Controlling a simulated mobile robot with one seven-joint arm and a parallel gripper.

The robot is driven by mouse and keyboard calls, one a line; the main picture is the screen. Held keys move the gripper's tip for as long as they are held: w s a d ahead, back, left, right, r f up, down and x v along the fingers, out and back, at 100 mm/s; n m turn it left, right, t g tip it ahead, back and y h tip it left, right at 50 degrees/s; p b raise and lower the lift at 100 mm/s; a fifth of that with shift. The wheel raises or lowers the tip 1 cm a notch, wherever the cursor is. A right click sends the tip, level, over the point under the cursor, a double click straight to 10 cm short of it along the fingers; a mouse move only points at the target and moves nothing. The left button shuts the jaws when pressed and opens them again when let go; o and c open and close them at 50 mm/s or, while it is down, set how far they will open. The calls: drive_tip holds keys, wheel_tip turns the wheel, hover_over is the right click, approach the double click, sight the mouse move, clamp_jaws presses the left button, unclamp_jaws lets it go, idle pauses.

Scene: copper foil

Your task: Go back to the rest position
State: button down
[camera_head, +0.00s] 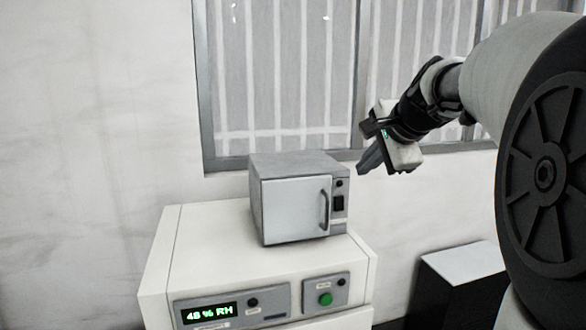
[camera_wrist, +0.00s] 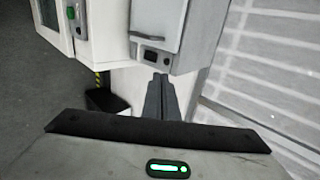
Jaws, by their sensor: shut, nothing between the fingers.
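My gripper (camera_head: 368,164) is in the air to the right of the small grey oven (camera_head: 295,210) in the head view, apart from it. In the wrist view my gripper's fingers (camera_wrist: 161,84) are together with nothing between them. The oven stands on a white cabinet (camera_head: 210,240), and its door with a vertical handle is closed. In the wrist view the oven (camera_wrist: 160,20) is at the top centre, just beyond the fingertips. No rest position is marked in either view.
The cabinet front has a display reading 48 % RH (camera_head: 208,313) and a green button (camera_head: 325,299). A barred window (camera_head: 280,80) is behind the oven. A low dark box with a pale top (camera_head: 465,262) stands at the lower right. Open air surrounds my gripper.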

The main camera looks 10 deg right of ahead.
drive_tip(key=s+a+f+n+g+y+p, duration=0.1)
drive_tip(key=s+a+f+n+p, duration=0.15)
drive_tip(key=s+a+n, duration=0.4)
drive_tip(key=s+a+f+n+g+p, duration=0.1)
drive_tip(key=s+a+n+g+p, duration=0.2)
drive_tip(key=s+a, duration=0.55)
drive_tip(key=s+a+f+n+p, duration=0.1)
drive_tip(key=s+f+n, duration=0.2)
drive_tip(key=s+n, duration=0.1)
drive_tip(key=s+a+f+n+h+p, duration=0.1)
drive_tip(key=s+f+n, duration=0.1)
drive_tip(key=s+n, duration=0.2)
drive_tip(key=s, duration=0.3)
drive_tip(key=shift+f, duration=0.4)
